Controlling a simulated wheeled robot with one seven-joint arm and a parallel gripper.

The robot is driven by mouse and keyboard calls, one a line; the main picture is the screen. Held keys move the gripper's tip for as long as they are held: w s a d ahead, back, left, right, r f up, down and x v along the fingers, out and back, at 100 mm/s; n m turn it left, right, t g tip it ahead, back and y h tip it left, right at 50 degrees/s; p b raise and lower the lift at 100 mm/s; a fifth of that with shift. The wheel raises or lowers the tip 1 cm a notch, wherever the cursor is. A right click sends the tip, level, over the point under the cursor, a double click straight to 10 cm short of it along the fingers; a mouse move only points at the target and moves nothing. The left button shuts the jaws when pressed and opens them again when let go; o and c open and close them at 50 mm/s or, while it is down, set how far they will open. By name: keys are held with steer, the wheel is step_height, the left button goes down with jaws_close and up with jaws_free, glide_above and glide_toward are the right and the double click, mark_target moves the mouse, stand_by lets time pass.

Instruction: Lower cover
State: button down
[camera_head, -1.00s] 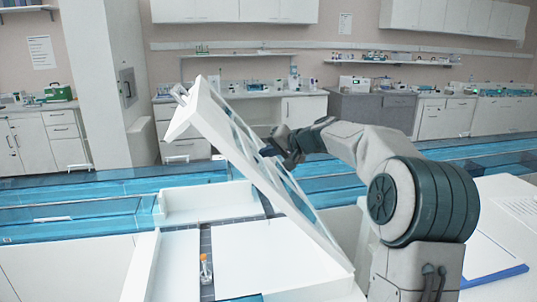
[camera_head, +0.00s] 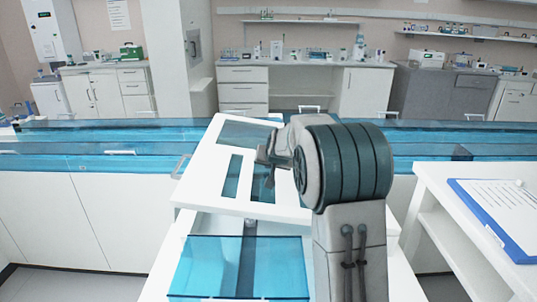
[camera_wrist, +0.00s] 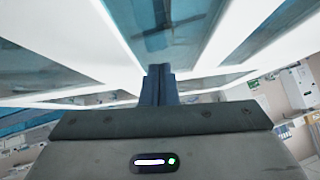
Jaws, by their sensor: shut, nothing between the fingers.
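The cover (camera_head: 207,160) is a white frame with blue see-through panes and a small handle at its left edge. In the head view it stands partly raised at a slant over the white track housing (camera_head: 175,250). My gripper (camera_head: 268,168) is at the right part of the cover, partly hidden by my arm. In the wrist view the two fingers (camera_wrist: 158,85) are shut with nothing between them. Their tips are close to a white bar of the cover (camera_wrist: 205,55), which fills the upper picture; whether they touch it I cannot tell.
A blue clear pane (camera_head: 215,262) lies at the near end of the housing. A white side table (camera_head: 440,200) with a blue clipboard (camera_head: 500,215) stands at the right. A long blue-topped bench (camera_head: 90,140) runs behind. Grey floor shows at the lower left.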

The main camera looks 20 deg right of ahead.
step_height(320, 180, down, 7)
steer(key=b, duration=0.3)
steer(key=shift+a+f, duration=0.2)
steer(key=shift+a, duration=0.25)
steer(key=shift+s+f, duration=0.1)
steer(key=shift+f, duration=0.05)
steer(key=r+p, duration=0.1)
steer(key=r, duration=0.2)
steer(key=r+p, duration=0.1)
steer(key=r, duration=0.2)
steer(key=shift+s+a, duration=0.1)
steer(key=shift+a, duration=0.1)
steer(key=v, duration=0.6)
steer(key=a+v, duration=0.1)
steer(key=v, duration=0.2)
steer(key=shift+a+r, duration=0.1)
steer(key=shift+r, duration=0.2)
steer(key=s+a+n+g+p, duration=0.2)
steer(key=s+g+p, duration=0.1)
steer(key=s, duration=1.4)
steer(key=s+a+n+g+p, duration=0.2)
steer(key=s+p, duration=0.4)
steer(key=s, duration=1.2)
steer(key=shift+a+g, duration=0.15)
steer(key=shift+g, duration=0.65)
steer(key=shift+s, duration=0.1)
